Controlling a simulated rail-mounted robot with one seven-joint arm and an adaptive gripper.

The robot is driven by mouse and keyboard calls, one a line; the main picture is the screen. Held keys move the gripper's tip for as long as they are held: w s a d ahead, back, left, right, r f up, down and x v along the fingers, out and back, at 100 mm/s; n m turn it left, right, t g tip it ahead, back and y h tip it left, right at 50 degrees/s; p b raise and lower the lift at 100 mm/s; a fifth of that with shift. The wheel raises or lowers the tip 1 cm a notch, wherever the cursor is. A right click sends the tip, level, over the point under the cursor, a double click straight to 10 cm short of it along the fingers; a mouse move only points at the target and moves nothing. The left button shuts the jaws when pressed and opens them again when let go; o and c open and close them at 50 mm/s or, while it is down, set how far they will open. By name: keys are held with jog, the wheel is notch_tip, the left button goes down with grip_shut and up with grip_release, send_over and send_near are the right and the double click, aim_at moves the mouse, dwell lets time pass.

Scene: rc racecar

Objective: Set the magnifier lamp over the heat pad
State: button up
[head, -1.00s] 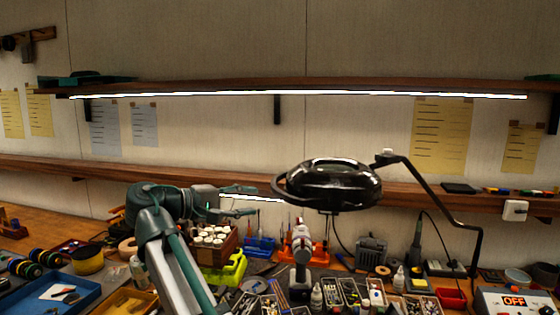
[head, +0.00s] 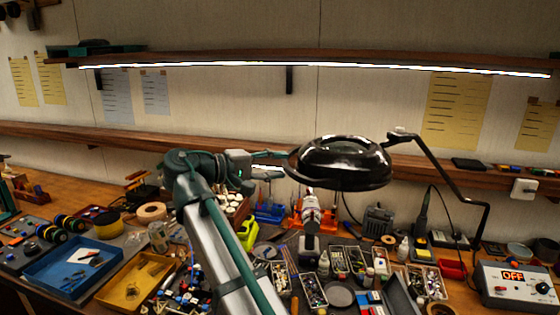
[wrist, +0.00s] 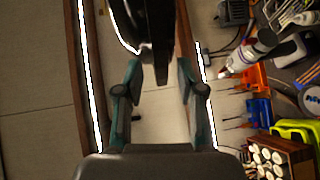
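The black magnifier lamp (head: 343,165) hangs over the bench on a dark jointed arm (head: 445,175) at the right. In the head view, my gripper (head: 285,166) is at the left edge of the lamp head, fingers pointing right. The wrist view shows my gripper (wrist: 158,75) open, with the lamp's dark edge (wrist: 160,50) between the fingertips and a visible gap to the right finger. Contact with the left finger is hard to tell. I cannot pick out the heat pad for certain; a grey round disc (head: 340,294) lies on the bench below the lamp.
A control box (head: 515,287) reading OFF stands at the front right. Small parts trays (head: 312,290), a white and red tool (head: 311,215) and an orange holder (head: 322,220) crowd the bench below. A blue tray (head: 75,275) is at left. A shelf (head: 90,133) runs behind.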

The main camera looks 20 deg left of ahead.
jog(key=shift+w+d+f, duration=0.1)
jog(key=shift+w+d, duration=0.35)
jog(key=shift+w, duration=0.05)
grip_shut()
